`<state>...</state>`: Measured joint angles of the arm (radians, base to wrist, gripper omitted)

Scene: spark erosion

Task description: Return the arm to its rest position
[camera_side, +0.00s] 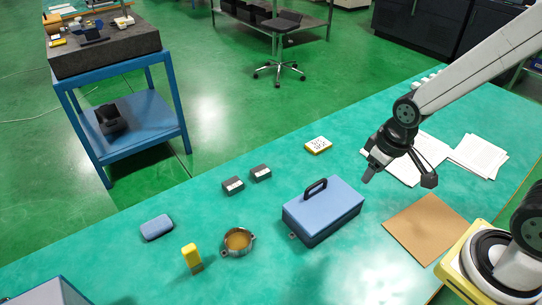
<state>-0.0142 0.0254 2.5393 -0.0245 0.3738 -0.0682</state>
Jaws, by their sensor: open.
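My gripper (400,180) hangs from my arm at the right, above the green table (110,262). Its two dark fingers are spread apart with nothing between them. In the picture it is just right of and above the blue box (325,212), which has a dark handle on its lid. The lid looks shut. My gripper appears apart from the box and from the papers behind it. The wrist is tilted downward.
White papers (478,156) and a brown sheet (427,228) lie at the right. A round metal dish (238,241), a yellow object (192,256), a blue pad (157,227), two grey blocks (233,186) and a white-and-yellow block (318,145) lie further left. The left back edge is clear.

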